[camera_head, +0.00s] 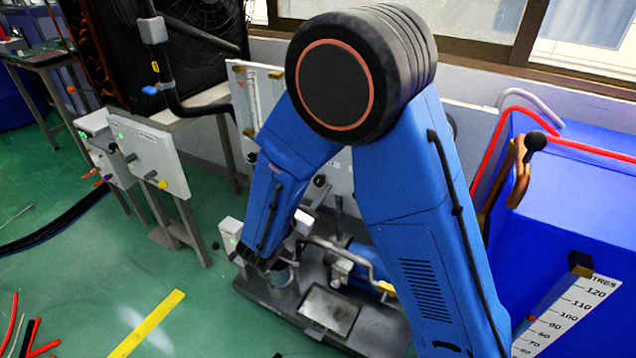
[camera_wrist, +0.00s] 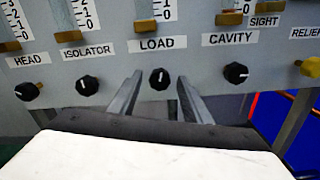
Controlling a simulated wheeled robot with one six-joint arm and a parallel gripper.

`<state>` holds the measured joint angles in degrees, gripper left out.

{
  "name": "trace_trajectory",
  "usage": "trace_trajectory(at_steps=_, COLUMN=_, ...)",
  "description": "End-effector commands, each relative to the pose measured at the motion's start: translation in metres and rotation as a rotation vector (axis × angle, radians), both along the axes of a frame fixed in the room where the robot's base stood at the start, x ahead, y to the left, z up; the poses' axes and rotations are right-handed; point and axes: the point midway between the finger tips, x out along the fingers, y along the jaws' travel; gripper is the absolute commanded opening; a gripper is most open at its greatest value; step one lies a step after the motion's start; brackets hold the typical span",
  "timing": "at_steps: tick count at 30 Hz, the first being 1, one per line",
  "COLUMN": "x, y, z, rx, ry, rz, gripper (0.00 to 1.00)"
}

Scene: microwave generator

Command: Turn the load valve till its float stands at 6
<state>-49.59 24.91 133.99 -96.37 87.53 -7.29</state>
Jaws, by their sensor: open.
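The load valve is a small black knob (camera_wrist: 159,79) with a white pointer mark, pointing about upward, under the LOAD label (camera_wrist: 157,44) in the wrist view. Its float (camera_wrist: 146,26) is a yellow-brown block low on the scale, about level with the 0; the upper scale is cut off. My gripper (camera_wrist: 158,92) is open, with one finger on each side of the load knob. I see a gap on both sides, and cannot tell how deep the fingers reach. In the head view my arm covers much of the grey panel (camera_head: 340,170), and the load knob cannot be made out.
The isolator knob (camera_wrist: 87,85) is just left of my fingers and the cavity knob (camera_wrist: 236,73) just right. The head knob (camera_wrist: 27,91) is farther left. A yellow relief knob (camera_wrist: 311,67) is at the right edge. A blue tank (camera_head: 560,225) stands right of my arm.

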Motion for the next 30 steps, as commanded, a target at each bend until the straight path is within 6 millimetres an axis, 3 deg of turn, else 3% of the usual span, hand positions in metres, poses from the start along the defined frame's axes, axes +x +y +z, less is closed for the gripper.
trace_trajectory(at_steps=6, x=0.015, y=-0.01, z=0.0, rx=0.0, ry=-0.001, rz=-0.001, gripper=0.45)
trace_trajectory(at_steps=17, x=0.018, y=-0.012, z=0.0, rx=0.0, ry=0.0, rz=0.001, gripper=0.45)
trace_trajectory(at_steps=23, x=0.018, y=-0.012, z=0.0, rx=0.0, ry=0.0, rz=0.001, gripper=0.03)
trace_trajectory(at_steps=30, x=0.018, y=-0.012, z=0.0, rx=-0.013, ry=0.008, rz=0.001, gripper=0.03)
